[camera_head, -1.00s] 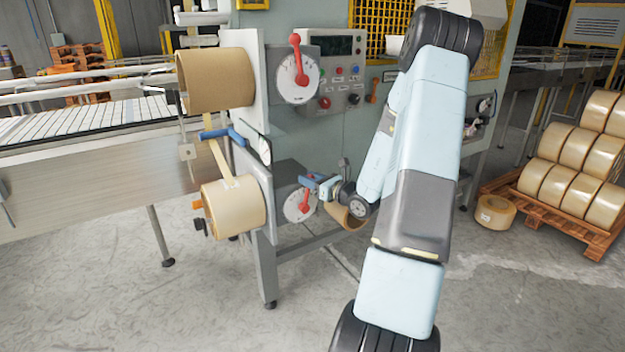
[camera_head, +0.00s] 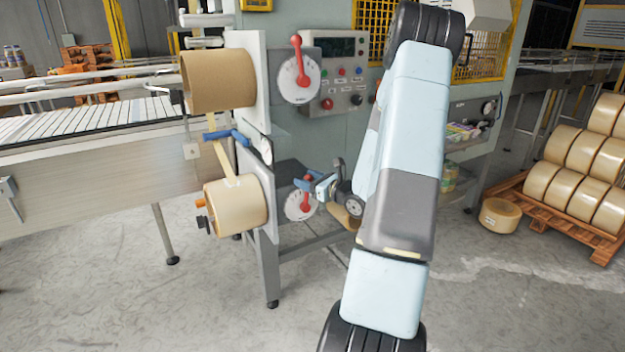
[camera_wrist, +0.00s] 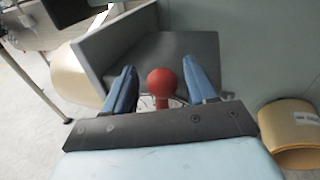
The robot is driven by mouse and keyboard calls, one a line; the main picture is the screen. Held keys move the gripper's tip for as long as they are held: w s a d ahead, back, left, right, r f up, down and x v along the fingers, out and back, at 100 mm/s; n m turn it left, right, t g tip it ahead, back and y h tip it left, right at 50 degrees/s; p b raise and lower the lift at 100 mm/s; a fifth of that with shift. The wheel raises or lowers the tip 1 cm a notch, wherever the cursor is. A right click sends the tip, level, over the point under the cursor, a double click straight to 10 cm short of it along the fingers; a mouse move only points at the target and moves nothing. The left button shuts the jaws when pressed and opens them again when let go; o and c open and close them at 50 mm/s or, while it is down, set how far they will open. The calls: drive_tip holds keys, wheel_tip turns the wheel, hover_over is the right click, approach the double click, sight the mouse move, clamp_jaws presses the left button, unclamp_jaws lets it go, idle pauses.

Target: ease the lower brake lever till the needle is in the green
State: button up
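The lower brake lever (camera_head: 305,195) is red with a ball knob and stands roughly upright in front of a white dial (camera_head: 294,207) on the lower roll stand. My gripper (camera_head: 313,182) is at its knob. In the wrist view, the red knob (camera_wrist: 162,82) lies between the two blue fingers of my gripper (camera_wrist: 160,85), with a small gap on each side. The fingers are open around it. A round gauge (camera_head: 266,151) between the tape rolls is seen nearly edge-on; its needle and any green zone cannot be made out.
An upper red lever (camera_head: 297,55) stands on its own dial above. A large upper tape roll (camera_head: 218,80) and a lower tape roll (camera_head: 236,204) hang left of the lever panels. A loose roll (camera_head: 499,215) and a loaded pallet (camera_head: 570,215) are on the floor at right.

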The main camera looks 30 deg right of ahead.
drive_tip(key=v, duration=1.3)
drive_tip(key=shift+s, duration=0.4)
drive_tip(key=shift+d, duration=0.1)
drive_tip(key=shift+c, duration=0.4)
